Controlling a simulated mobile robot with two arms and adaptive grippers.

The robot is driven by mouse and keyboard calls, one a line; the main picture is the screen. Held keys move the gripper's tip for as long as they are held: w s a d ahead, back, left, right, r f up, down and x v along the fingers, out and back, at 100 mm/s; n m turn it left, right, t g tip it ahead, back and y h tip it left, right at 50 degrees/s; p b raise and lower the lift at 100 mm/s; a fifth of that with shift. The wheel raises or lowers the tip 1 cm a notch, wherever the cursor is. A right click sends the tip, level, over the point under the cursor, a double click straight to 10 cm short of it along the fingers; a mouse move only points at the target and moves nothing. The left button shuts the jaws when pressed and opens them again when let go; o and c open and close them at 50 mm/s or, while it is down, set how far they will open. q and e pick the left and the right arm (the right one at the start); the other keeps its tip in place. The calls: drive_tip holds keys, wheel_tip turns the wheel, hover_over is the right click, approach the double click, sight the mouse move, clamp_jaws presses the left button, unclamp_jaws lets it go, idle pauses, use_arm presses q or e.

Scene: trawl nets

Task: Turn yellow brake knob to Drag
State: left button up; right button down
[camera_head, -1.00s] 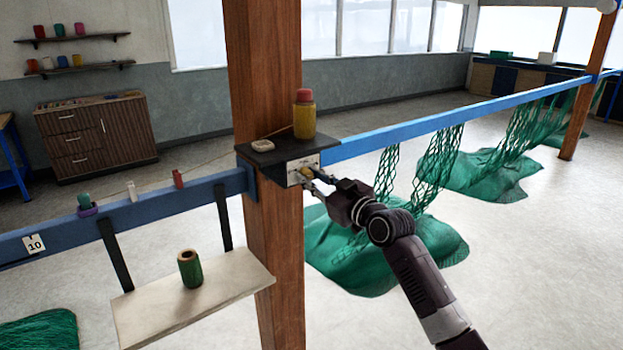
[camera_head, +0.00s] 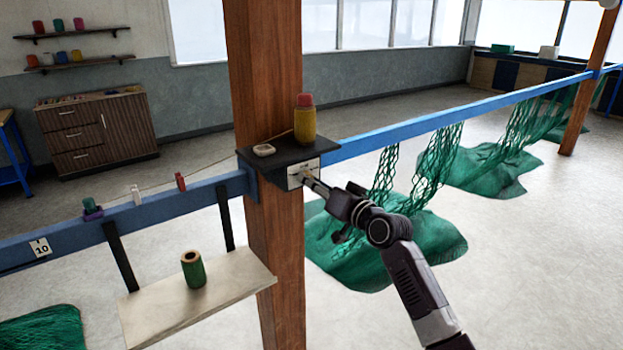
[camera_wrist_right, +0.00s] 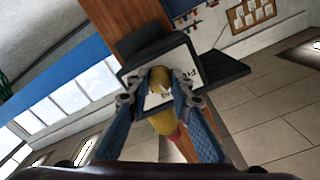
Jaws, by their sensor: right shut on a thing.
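The yellow brake knob (camera_wrist_right: 158,76) sits on a white label plate (camera_head: 302,174), which is on the front of a dark box fixed to the wooden post. My right gripper (camera_head: 309,183) reaches the plate from the lower right. In the right wrist view my right gripper (camera_wrist_right: 155,92) has its two fingertips on either side of the knob, shut on it. In the head view the fingers hide the knob. The plate's lettering shows only in part, and I cannot read which setting the knob points to. My left gripper is not in view.
A blue rail (camera_head: 420,124) runs right, with green nets (camera_head: 440,165) hanging. A green spool (camera_head: 193,269) stands on the lower board (camera_head: 150,317).

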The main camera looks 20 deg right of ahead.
drive_tip(key=shift+m+p, duration=0.45)
drive_tip(key=shift+m, duration=0.75)
drive_tip(key=c, duration=1.7)
unclamp_jaws()
drive_tip(key=shift+c, duration=0.2)
drive_tip(key=shift+s, duration=0.1)
drive_tip(key=v, duration=1.2)
